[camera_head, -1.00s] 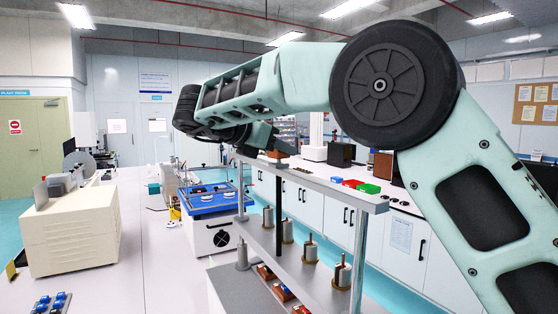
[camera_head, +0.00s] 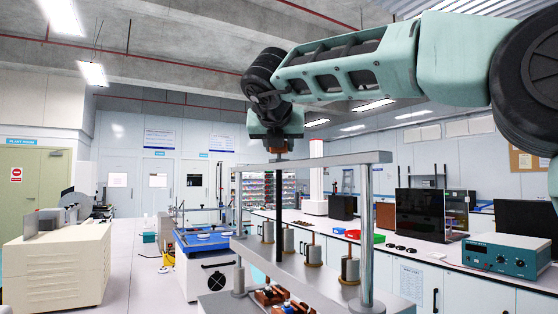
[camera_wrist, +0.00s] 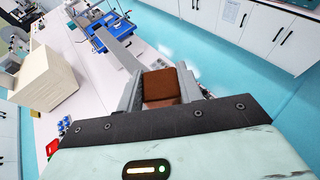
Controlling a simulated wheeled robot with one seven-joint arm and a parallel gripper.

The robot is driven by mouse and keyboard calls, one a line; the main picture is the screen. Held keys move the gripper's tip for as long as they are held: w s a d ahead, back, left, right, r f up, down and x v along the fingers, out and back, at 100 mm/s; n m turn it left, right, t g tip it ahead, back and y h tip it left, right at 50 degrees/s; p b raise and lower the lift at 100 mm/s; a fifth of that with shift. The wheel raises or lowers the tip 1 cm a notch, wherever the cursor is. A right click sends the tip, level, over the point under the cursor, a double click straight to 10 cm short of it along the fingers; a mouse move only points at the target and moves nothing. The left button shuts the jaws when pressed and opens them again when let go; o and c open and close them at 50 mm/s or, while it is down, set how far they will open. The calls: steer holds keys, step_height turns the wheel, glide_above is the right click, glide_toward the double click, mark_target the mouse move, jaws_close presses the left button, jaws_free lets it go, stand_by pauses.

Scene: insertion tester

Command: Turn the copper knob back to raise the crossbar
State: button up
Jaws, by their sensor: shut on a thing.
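My gripper (camera_wrist: 162,92) points down over the tester's grey top beam (camera_head: 335,160). In the wrist view its fingers are shut on the copper knob (camera_wrist: 160,84), a brown square-edged block between them. In the head view my gripper (camera_head: 277,146) stands on the beam, and its fingers largely hide the knob. A dark vertical rod (camera_head: 278,212) runs below the knob. Lower down, a grey crossbar (camera_head: 303,272) carries several metal cylinders with copper stems. How far it sits above the base is hard to tell.
Two metal posts support the beam, one on the left (camera_head: 239,205) and one on the right (camera_head: 367,225). Orange-brown fixtures (camera_head: 270,295) sit low under the frame. A blue-topped machine (camera_head: 203,240) and a cream cabinet (camera_head: 62,262) stand to the left.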

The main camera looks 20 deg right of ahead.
steer(key=n+y+p, duration=0.1)
steer(key=n+y, duration=0.1)
steer(key=shift+d+r+t+y, duration=0.1)
steer(key=shift+t+y, duration=0.2)
steer(key=n+y+p, duration=0.2)
steer(key=p, duration=0.1)
steer(key=shift+r, duration=0.15)
steer(key=shift+p, duration=0.55)
steer(key=n+y+p, duration=0.1)
steer(key=y+p, duration=0.1)
steer(key=p, duration=0.5)
steer(key=shift+r+n, duration=0.1)
steer(key=shift+n, duration=0.3)
steer(key=p, duration=0.3)
steer(key=shift+n+y, duration=0.3)
steer(key=shift+y, duration=0.1)
steer(key=shift+f+p, duration=0.35)
steer(key=shift+p, duration=0.6)
steer(key=o, duration=1)
